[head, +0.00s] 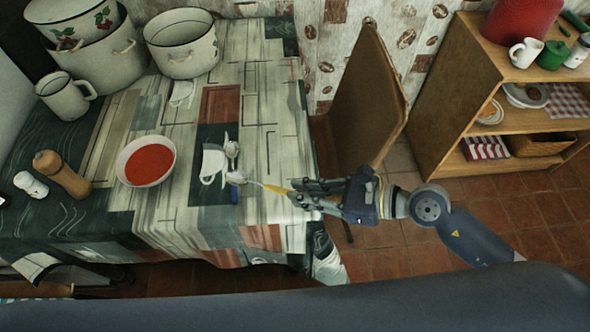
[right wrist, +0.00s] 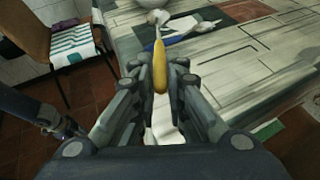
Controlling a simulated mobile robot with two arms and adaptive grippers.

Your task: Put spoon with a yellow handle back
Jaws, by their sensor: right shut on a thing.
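The spoon with the yellow handle (head: 275,188) points left from my right gripper (head: 296,190), over the right part of the table. My right gripper is shut on its handle. In the right wrist view the yellow handle (right wrist: 160,68) stands between the fingers (right wrist: 162,85), with the spoon's metal end pointing away. A spoon with a blue handle (head: 234,194) lies on the table by the yellow spoon's bowl end. Its blue handle (right wrist: 205,27) also shows in the right wrist view. My left gripper is not in view.
A white bowl of red soup (head: 150,160) stands left of the spoons on the patterned tablecloth (head: 265,150). Enamel pots (head: 182,45), a mug (head: 66,95) and a wooden mill (head: 62,174) stand farther left. A chair (head: 366,95) and wooden shelf (head: 450,75) are right of the table.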

